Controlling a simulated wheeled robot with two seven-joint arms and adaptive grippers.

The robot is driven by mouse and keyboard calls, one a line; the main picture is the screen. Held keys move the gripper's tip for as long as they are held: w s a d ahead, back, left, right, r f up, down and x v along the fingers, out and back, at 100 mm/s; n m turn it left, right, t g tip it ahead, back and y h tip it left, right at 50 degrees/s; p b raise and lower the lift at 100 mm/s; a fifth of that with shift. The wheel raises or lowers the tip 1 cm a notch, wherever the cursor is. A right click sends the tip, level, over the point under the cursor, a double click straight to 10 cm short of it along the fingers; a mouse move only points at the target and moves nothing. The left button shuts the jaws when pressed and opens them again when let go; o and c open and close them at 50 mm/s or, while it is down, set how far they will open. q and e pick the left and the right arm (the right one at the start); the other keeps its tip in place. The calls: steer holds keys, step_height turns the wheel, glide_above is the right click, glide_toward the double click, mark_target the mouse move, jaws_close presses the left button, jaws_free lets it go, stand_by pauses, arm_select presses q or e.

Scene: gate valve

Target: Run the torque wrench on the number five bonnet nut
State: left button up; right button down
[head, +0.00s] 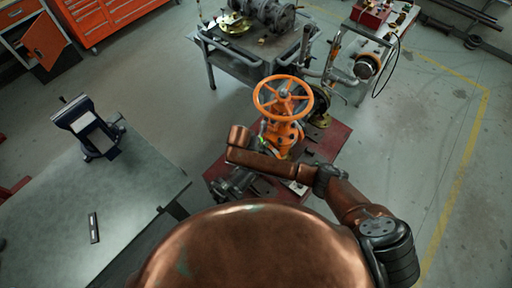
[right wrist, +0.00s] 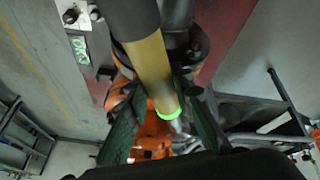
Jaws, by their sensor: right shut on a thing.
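The orange gate valve (head: 285,132) stands on a dark red bench, its spoked orange handwheel (head: 284,97) on top. Parts of its orange body (right wrist: 152,138) show behind the tool in the right wrist view. My right gripper (right wrist: 160,88) is shut on the torque wrench (right wrist: 148,62), a tan shaft with a dark end and a glowing green ring. A small green glow beside the valve shows in the head view. Dark bolt-like parts lie near the fingers; which is nut number five cannot be told. My right arm hides the valve's lower front. My left gripper is out of view.
The red bench (head: 329,147) carries the valve, with a small pale plate (head: 297,187) at its front. A grey table with a vise (head: 91,128) is at left. A metal workbench (head: 238,58) stands behind. The floor at right is clear.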

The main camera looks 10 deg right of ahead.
steer(key=shift+w+f+p, duration=0.1)
steer(key=shift+f+p, duration=0.25)
steer(key=shift+p, duration=0.35)
stand_by(1.5)
steer(key=shift+f, duration=0.25)
stand_by(0.8)
steer(key=shift+r+p, duration=0.2)
steer(key=shift+p, duration=0.75)
steer(key=shift+r, duration=0.15)
stand_by(0.6)
